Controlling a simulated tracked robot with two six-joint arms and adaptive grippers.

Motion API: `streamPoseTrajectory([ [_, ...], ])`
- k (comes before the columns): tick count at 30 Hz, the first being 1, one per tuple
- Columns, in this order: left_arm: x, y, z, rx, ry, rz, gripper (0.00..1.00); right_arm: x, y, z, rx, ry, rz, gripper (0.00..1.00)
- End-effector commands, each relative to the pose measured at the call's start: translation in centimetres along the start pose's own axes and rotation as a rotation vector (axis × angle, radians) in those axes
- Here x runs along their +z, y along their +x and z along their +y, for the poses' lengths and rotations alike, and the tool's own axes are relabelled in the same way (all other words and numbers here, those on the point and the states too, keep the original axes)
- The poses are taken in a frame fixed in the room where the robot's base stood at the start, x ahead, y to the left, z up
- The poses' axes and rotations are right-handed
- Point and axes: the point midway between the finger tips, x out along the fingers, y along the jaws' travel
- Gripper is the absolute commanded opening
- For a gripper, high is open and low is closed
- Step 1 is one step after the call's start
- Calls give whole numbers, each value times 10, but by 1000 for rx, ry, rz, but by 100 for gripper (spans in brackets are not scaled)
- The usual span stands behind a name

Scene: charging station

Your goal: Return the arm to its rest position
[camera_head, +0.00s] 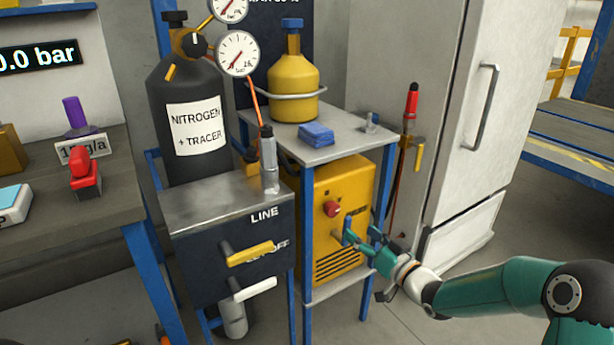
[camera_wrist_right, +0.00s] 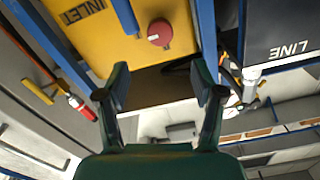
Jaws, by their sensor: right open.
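My right arm comes in from the right in the head view. Its green gripper (camera_head: 360,241) is in front of the yellow machine (camera_head: 341,262). In the right wrist view the two fingers of the right gripper (camera_wrist_right: 158,88) stand wide apart with nothing between them. Beyond them are the yellow machine's face (camera_wrist_right: 85,45), marked INLET, a red knob (camera_wrist_right: 160,33) and a blue handle (camera_wrist_right: 127,16). The fingertips look apart from the knob. My left gripper is in neither view.
A blue-framed stand with a grey top (camera_head: 345,148) surrounds the machine. The LINE panel (camera_head: 225,262) has a yellow lever (camera_head: 250,254) and a white lever (camera_head: 254,289). A white fridge (camera_head: 470,125) stands behind my arm. A workbench (camera_head: 105,190) is at left.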

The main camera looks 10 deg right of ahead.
Motion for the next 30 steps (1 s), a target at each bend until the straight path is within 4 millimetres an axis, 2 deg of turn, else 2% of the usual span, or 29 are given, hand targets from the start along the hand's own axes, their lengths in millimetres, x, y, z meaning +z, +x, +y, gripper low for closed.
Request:
streamPoseTrajectory([
  [2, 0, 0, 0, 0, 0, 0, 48, 4, 3, -5, -10, 4, -7, 67],
  [5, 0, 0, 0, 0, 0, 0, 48, 27, 9, -17, -33, 28, -40, 67],
  [8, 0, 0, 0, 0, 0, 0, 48, 71, 9, -34, -41, 96, -114, 67],
  [11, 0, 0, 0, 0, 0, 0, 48, 134, -1, -50, -3, 196, -244, 67],
  [13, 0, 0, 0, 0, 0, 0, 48, 184, -17, -61, 43, 257, -363, 67],
  [15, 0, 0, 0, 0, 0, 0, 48, 232, -41, -72, 96, 308, -494, 67],
  [18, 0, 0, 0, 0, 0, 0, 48, 291, -83, -88, 169, 363, -686, 67],
  [21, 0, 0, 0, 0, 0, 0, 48, 334, -130, -103, 229, 400, -864, 67],
  [24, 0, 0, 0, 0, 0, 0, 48, 362, -173, -117, 277, 426, -1016, 67],
  [27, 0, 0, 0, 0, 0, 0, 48, 380, -213, -128, 317, 447, -1151, 67],
  [30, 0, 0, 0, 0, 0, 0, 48, 390, -252, -138, 351, 464, -1281, 67],
])
